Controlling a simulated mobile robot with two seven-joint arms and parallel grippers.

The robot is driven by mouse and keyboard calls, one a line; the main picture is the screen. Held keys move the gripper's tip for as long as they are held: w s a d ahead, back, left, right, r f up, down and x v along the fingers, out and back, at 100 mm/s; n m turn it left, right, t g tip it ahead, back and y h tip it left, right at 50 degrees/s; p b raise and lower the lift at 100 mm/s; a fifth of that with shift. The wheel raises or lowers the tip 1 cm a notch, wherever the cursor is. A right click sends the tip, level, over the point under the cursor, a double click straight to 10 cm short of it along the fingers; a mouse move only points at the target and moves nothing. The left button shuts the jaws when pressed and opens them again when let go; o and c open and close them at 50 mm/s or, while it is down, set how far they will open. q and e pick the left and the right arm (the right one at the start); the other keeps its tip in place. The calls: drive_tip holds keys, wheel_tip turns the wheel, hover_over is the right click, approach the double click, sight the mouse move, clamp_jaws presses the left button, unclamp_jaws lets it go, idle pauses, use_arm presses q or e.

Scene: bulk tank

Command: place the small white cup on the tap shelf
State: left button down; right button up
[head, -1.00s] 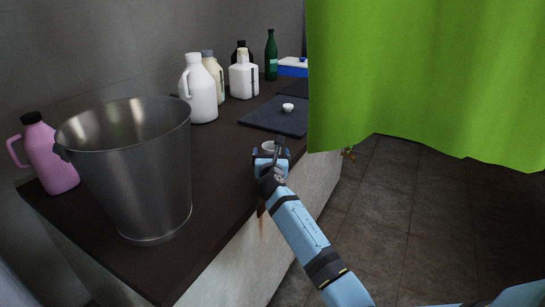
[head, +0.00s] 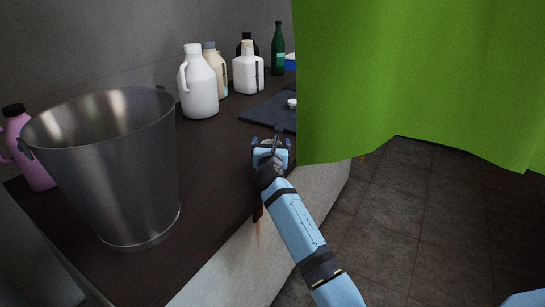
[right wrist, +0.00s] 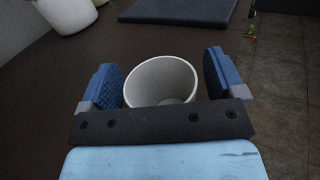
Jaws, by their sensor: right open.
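A small white cup (right wrist: 161,82) stands upright on the dark counter between the two blue fingers of my right gripper (right wrist: 163,82) in the right wrist view. The fingers are apart, with a gap on each side of the cup. In the head view my right gripper (head: 271,146) is over the counter's front edge area and mostly hides the cup. My left gripper is not in view. I cannot make out a tap shelf in these frames.
A large metal bucket (head: 115,170) stands on the counter (head: 215,170) at left. Several jugs and a green bottle (head: 278,50) line the back. A dark mat (head: 270,110) holds a small white item (head: 292,103). A green curtain (head: 410,80) hangs at right, hiding part of the mat.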

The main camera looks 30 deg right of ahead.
drive_tip(key=c, duration=1.1)
drive_tip(key=shift+o, duration=0.2)
